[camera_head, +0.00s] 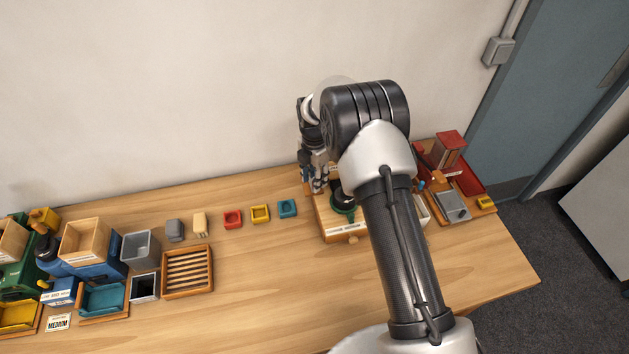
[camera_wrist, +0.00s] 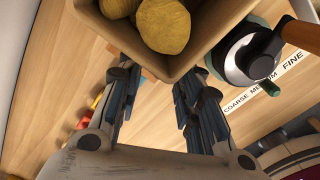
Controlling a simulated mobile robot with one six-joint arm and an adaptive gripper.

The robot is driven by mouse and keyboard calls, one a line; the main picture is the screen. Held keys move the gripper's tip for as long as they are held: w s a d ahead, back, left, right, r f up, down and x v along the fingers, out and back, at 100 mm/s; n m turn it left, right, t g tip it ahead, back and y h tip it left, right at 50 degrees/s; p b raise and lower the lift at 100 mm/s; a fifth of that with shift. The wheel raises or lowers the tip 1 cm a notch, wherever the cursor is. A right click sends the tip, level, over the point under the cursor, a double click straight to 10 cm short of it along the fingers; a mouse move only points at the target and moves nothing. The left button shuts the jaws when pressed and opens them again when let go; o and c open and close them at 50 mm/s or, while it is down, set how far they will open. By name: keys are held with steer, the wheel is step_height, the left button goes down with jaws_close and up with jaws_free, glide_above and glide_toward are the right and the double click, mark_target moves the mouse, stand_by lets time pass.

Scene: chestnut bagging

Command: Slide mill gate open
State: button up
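The mill's wooden base (camera_head: 329,226) stands right of centre on the table, partly hidden by my arm. In the wrist view, a black and green dial (camera_wrist: 240,55) sits beside a label (camera_wrist: 262,90) reading COARSE MEDIUM FINE. A tan square hopper (camera_wrist: 205,50) holding round yellow-brown chestnuts (camera_wrist: 163,25) fills the top of that view. My gripper (camera_wrist: 153,75) points toward the hopper, its fingers apart with table visible between them. A small orange-brown piece (camera_wrist: 149,75) shows near the fingertips under the hopper edge; I cannot tell whether it is the gate.
Red, yellow and teal small trays (camera_head: 260,214) lie left of the mill. A slatted wooden tray (camera_head: 187,271) and several bins stand farther left. A red machine (camera_head: 449,150) stands at the right end. The table's front middle is clear. A wall stands behind.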

steer(key=shift+f, duration=0.85)
steer(key=shift+c, duration=0.3)
jaws_close()
